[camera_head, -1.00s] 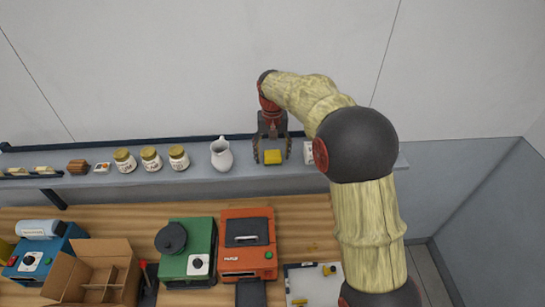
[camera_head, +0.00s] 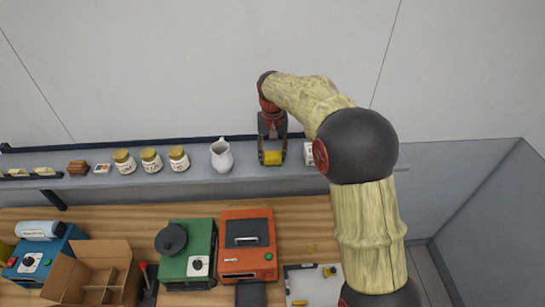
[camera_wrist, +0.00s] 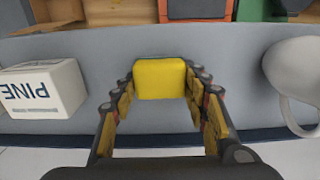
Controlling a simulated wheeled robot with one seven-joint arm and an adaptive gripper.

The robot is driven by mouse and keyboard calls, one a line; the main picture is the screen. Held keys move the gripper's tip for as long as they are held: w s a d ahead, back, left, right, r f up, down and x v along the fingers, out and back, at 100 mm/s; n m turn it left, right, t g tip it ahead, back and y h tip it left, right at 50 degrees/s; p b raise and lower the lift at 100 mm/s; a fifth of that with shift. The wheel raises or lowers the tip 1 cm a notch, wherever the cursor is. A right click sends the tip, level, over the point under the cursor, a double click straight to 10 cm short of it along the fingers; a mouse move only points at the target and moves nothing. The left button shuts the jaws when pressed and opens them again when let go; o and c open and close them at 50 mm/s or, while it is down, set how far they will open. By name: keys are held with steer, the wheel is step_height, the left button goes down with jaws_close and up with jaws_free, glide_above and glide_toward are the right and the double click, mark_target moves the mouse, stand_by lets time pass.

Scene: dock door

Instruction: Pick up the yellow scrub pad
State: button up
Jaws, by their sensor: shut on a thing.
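The yellow scrub pad (camera_head: 272,158) is a small yellow block at the shelf, between the white pitcher and a white box. In the wrist view the pad (camera_wrist: 160,79) sits between the fingertips, with the grey shelf behind it. My gripper (camera_head: 272,155) points down at the shelf and is shut on the pad, one finger on each side. The fingers (camera_wrist: 163,82) show yellow inner faces in the wrist view. I cannot tell whether the pad's underside touches the shelf.
A white pitcher (camera_head: 221,156) stands left of my gripper. A white box (camera_head: 310,154) marked "PINE" (camera_wrist: 42,90) stands close on the right. Several jars (camera_head: 151,160) stand further left on the shelf (camera_head: 215,182). Machines and a cardboard box (camera_head: 95,275) occupy the wooden bench below.

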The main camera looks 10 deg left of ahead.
mark_target(272, 153)
steer(key=shift+r, duration=0.15)
steer(key=shift+r, duration=0.2)
step_height(272, 153, up, 2)
steer(key=shift+r+b, duration=0.15)
steer(key=shift+b, duration=0.65)
steer(key=s+d+r+b, duration=0.1)
steer(key=s+r+b, duration=0.3)
steer(key=s+r, duration=0.6)
steer(key=shift+s, duration=2)
steer(key=o, duration=0.4)
steer(key=shift+c, duration=0.2)
steer(key=c, duration=0.4)
